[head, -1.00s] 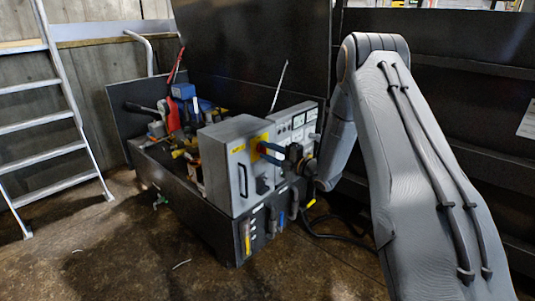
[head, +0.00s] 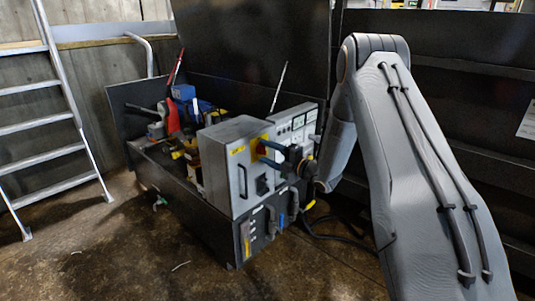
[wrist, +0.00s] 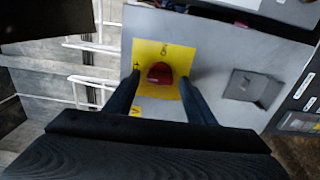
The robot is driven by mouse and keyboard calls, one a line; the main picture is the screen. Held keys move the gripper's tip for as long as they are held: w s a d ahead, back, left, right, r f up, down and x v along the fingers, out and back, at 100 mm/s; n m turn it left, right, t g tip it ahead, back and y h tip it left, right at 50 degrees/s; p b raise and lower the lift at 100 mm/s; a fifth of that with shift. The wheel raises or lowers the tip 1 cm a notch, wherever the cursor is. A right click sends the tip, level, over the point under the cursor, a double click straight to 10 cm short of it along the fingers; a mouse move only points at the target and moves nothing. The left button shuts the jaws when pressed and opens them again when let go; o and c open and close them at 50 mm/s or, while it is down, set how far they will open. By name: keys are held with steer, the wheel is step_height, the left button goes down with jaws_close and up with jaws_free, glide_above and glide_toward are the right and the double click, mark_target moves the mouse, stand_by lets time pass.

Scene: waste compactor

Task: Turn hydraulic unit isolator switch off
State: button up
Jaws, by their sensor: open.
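The isolator switch is a red knob (wrist: 160,73) on a yellow plate (wrist: 151,53), fixed to the face of a grey cabinet (wrist: 210,63). In the head view the cabinet (head: 216,168) stands on the dark hydraulic unit, and the yellow plate (head: 256,143) is partly hidden by my fingers. My gripper (wrist: 160,78) is open, with one dark blue finger on each side of the red knob. I cannot tell whether the fingers touch it. In the head view my gripper (head: 262,152) points at the plate from the right.
A grey block (wrist: 247,86) sticks out from the cabinet face right of the switch. The cabinet has a black handle (head: 242,180). A panel with gauges (head: 298,122) stands beside it. A ladder (head: 55,120) leans at the left.

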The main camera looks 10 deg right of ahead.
steer(key=v, duration=0.7)
steer(key=shift+s+d, duration=0.25)
steer(key=shift+s, duration=0.05)
steer(key=shift+r, duration=0.1)
steer(key=s+r+m+g+h+p, duration=0.2)
steer(key=s+m+g+h, duration=0.1)
steer(key=s+m, duration=0.3)
steer(key=s+r+m+g+h+p, duration=0.3)
steer(key=s+m, duration=0.4)
steer(key=s, duration=0.3)
steer(key=s+r+m+g+h+p, duration=0.3)
steer(key=s+m+h, duration=0.2)
steer(key=s+m, duration=0.2)
steer(key=shift+s+r+g, duration=0.25)
steer(key=shift+s+g, duration=0.15)
steer(key=shift+s, duration=0.5)
steer(key=s+a+r+m+g, duration=0.1)
steer(key=s+m, duration=0.1)
steer(key=s, duration=0.4)
steer(key=s+a+r+m+g+p, duration=0.1)
steer(key=s+a+g, duration=0.1)
steer(key=s, duration=0.3)
steer(key=s+a+r+m+g+p, duration=0.1)
steer(key=s+m, duration=0.1)
steer(key=s, duration=0.4)
steer(key=shift+s+a+m+g, duration=0.2)
steer(key=shift+s+m+g, duration=0.1)
steer(key=shift+g, duration=0.1)
steer(key=shift+c, duration=0.3)
